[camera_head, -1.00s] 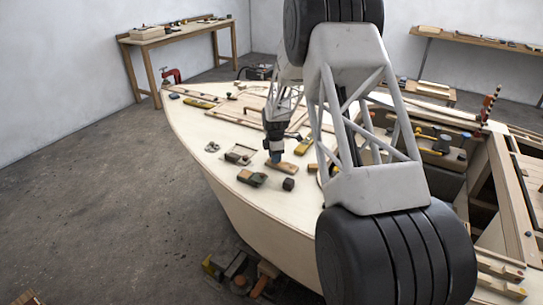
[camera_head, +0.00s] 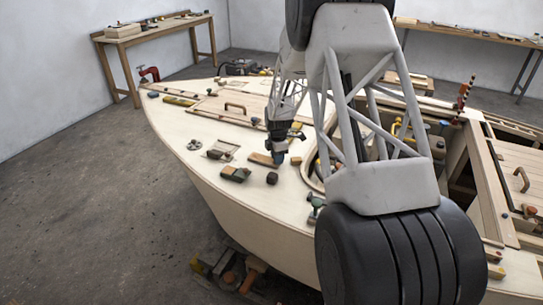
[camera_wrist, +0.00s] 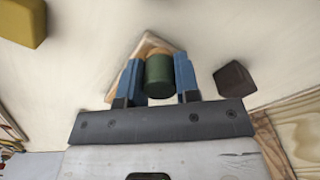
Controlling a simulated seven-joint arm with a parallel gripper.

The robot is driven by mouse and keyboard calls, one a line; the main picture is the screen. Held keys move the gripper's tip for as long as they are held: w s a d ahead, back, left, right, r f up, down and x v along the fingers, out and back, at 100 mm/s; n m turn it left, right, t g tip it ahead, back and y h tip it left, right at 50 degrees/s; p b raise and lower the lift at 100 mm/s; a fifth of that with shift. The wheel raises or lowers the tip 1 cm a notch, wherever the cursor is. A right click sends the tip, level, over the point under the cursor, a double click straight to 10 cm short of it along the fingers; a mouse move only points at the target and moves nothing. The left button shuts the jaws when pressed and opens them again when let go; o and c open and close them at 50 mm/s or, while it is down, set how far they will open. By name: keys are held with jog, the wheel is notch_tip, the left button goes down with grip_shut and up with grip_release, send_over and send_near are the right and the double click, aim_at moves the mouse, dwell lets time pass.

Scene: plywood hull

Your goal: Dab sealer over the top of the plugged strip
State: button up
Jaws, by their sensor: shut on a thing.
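My gripper (camera_head: 279,160) is low over the pale deck, beside the right end of a small tan wooden block (camera_head: 262,159). In the wrist view, its two blue fingers (camera_wrist: 157,82) are shut on a dark green cylinder (camera_wrist: 158,76). A tan wooden piece (camera_wrist: 148,44) shows behind the cylinder, partly hidden by it and the fingers. I cannot tell whether the cylinder touches anything below. No plugged strip or sealer is clearly identifiable.
A yellow block (camera_wrist: 22,20) shows in the wrist view. The left deck edge is mostly clear.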

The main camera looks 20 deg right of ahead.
jog(key=shift+s+d, duration=0.25)
jog(key=shift+r, duration=4)
jog(key=shift+w+a, duration=0.1)
